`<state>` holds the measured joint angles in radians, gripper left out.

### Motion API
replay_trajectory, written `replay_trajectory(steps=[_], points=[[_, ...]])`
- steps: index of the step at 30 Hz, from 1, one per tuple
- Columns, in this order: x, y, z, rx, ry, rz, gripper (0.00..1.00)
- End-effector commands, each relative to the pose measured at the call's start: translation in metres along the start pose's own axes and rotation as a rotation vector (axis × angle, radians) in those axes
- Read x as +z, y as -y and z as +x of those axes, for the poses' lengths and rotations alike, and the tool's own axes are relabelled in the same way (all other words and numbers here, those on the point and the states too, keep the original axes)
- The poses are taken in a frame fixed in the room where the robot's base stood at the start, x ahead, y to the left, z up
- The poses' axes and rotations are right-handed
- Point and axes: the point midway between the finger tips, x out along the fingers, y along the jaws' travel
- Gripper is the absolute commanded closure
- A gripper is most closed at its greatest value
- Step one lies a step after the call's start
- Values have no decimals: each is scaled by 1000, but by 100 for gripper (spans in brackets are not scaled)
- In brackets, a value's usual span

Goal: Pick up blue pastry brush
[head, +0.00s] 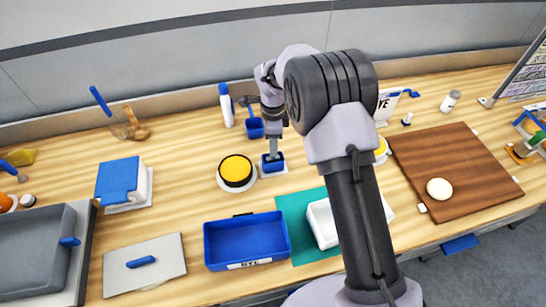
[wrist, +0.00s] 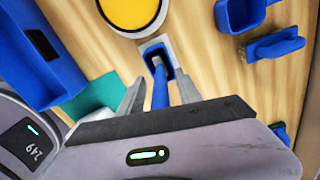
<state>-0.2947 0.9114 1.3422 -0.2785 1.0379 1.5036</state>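A slim blue handle (wrist: 160,88), which looks like the pastry brush, stands up from a small blue holder (head: 273,163) on a white base. Its lower end is hidden inside the holder, so I cannot see bristles. My gripper (wrist: 160,92) is open, with one finger on each side of the handle. Gaps show between the handle and both fingers in the wrist view. In the head view my gripper (head: 272,147) points down over the holder, and my arm covers much of the area behind it.
A yellow-topped round tub (head: 236,170) stands just left of the holder. A blue bin (head: 246,241) is in front. A blue cup (head: 254,128) and a white bottle (head: 226,104) stand behind. A wooden board (head: 455,165) lies at the right.

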Motion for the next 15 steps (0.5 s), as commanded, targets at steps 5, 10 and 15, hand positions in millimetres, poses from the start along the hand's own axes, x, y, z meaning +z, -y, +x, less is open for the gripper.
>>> replay_trajectory(steps=[5, 10, 15], points=[[0, 0, 0, 0, 0, 0, 96], [0, 0, 0, 0, 0, 0, 100], [0, 0, -2, 0, 0, 0, 100]])
